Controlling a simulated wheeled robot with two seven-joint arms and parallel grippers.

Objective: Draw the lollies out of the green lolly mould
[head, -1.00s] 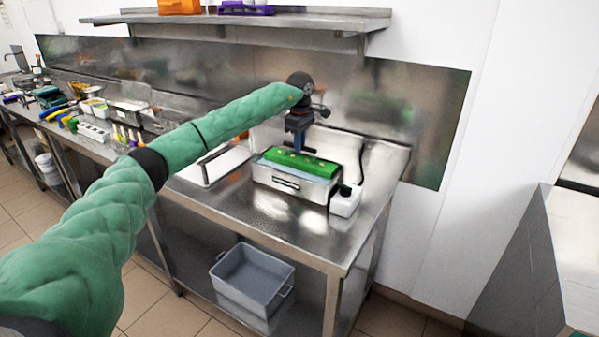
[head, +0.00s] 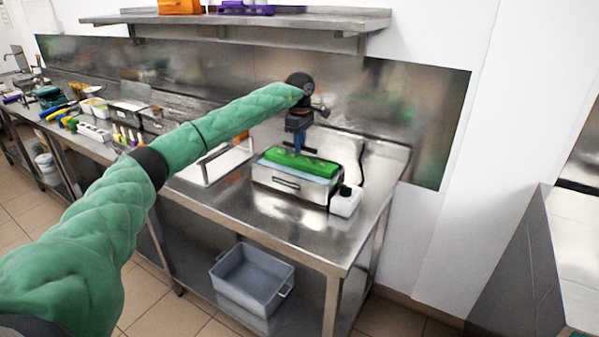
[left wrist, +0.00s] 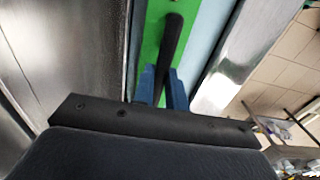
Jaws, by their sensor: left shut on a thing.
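The green lolly mould (head: 318,167) lies in a steel tank (head: 285,186) with a pale blue inside, on the steel bench. Pale spots show along its top; single lollies are too small to tell. My left gripper (head: 299,150) points down just above the mould's back edge. In the left wrist view its blue fingers (left wrist: 163,88) are shut on a slim dark bar (left wrist: 172,42), which stretches over the green mould (left wrist: 152,40). Whether the bar touches the mould or the lollies I cannot tell. My right gripper is not in view.
A small white container (head: 345,203) with a black top stands against the tank's right end. A white tray (head: 215,166) lies to its left. A grey bin (head: 252,285) sits on the lower shelf. The bench front (head: 285,226) is clear. A wall shelf (head: 260,20) hangs above.

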